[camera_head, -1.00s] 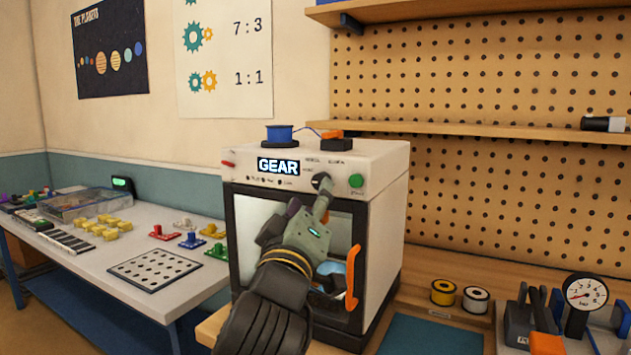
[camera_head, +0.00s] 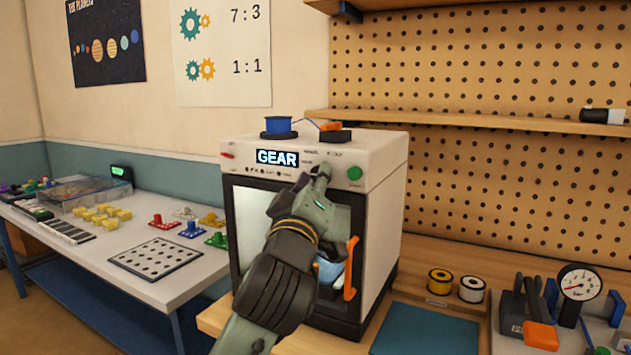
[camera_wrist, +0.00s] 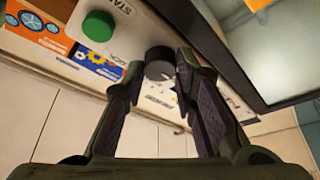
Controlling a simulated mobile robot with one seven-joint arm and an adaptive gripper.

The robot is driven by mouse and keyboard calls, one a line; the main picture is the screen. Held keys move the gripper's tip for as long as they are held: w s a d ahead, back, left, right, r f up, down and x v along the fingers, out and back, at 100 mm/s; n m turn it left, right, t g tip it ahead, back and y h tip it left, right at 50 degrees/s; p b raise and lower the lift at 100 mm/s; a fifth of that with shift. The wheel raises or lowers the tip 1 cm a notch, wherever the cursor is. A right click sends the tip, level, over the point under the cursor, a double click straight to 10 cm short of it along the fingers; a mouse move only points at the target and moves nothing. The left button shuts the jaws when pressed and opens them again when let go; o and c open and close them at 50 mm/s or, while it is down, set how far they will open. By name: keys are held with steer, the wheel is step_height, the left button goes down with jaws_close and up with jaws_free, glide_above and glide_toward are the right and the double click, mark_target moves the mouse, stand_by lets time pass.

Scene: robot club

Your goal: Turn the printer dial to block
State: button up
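The white printer (camera_head: 380,160) stands on the wooden bench and its display (camera_head: 277,158) reads GEAR. Its dark round dial (camera_wrist: 160,64) shows in the wrist view between my two fingertips; in the head view my gripper (camera_head: 318,176) covers most of it. My gripper points at the upper front panel. The fingers are parted, one on each side of the dial. The right finger looks close against it, and a small gap shows at the left finger. Whether either touches it I cannot tell.
A green button (camera_head: 354,173) sits just right of the dial. Below are the printer's door with an orange handle (camera_head: 350,268). A blue spool (camera_head: 278,125) and an orange-and-black part (camera_head: 332,132) lie on top. A side table (camera_head: 100,285) stands left.

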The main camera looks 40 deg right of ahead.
jaws_close()
steer(key=m+g+h+b, duration=0.1)
steer(key=m+g, duration=0.3)
steer(key=m, duration=0.6)
steer(key=w+m+g+h+b, duration=0.1)
steer(key=m+g+b, duration=0.2)
steer(key=m, duration=0.8)
steer(key=m+g+b, duration=0.2)
steer(key=m+g, duration=0.4)
steer(key=m, duration=0.5)
steer(key=shift+w+a+r+h, duration=0.15)
steer(key=shift+a+r+h, duration=0.15)
steer(key=shift+h, duration=0.1)
steer(key=shift+f, duration=0.1)
